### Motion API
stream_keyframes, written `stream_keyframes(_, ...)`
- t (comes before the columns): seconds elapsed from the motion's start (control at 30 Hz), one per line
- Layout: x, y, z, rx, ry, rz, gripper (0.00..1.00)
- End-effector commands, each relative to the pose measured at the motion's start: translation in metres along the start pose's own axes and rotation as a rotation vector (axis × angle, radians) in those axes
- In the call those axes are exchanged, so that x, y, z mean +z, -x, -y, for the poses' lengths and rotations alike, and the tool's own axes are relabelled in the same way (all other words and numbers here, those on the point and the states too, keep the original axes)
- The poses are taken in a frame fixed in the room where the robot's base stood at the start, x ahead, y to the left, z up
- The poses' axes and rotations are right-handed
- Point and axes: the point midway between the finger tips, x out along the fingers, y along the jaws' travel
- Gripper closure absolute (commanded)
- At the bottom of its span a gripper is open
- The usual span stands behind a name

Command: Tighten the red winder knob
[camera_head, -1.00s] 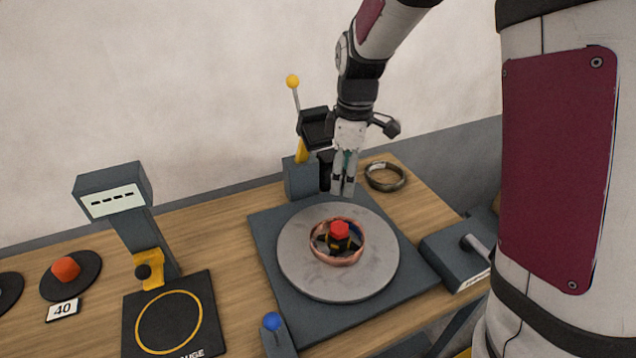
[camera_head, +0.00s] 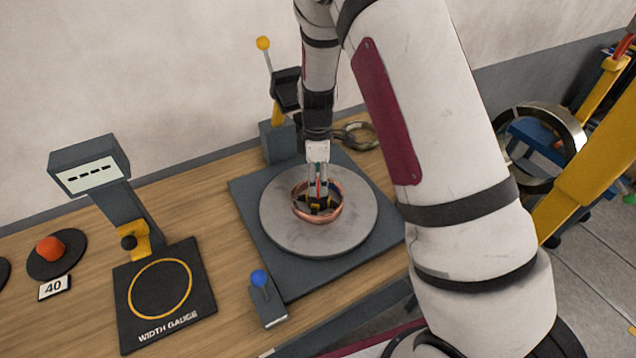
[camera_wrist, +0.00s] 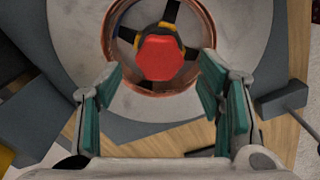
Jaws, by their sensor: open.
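The red winder knob (camera_wrist: 161,57) sits at the centre of the winder, inside a copper coil (camera_wrist: 108,40), with black and yellow arms around it. In the head view the copper coil (camera_head: 335,212) lies on the round grey plate (camera_head: 285,225). My gripper (camera_head: 318,190) points down over the knob there and mostly hides it. In the wrist view my gripper (camera_wrist: 161,84) is open, with its teal finger pads apart on either side and slightly below the knob in the picture. I cannot tell whether the pads are level with the knob.
A blue-tipped lever (camera_head: 260,279) is at the front. The width gauge (camera_head: 165,290) and an orange knob (camera_head: 50,247) are on the left.

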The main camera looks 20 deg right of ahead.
Motion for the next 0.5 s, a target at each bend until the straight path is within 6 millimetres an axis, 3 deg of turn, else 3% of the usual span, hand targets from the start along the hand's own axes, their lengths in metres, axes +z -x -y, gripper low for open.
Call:
stream_keyframes(0.2, 0.000, -0.023, 0.000, 0.001, 0.000, 0.000, 0.39)
stream_keyframes(0.5, 0.000, -0.029, 0.000, 0.001, 0.000, 0.000, 0.39)
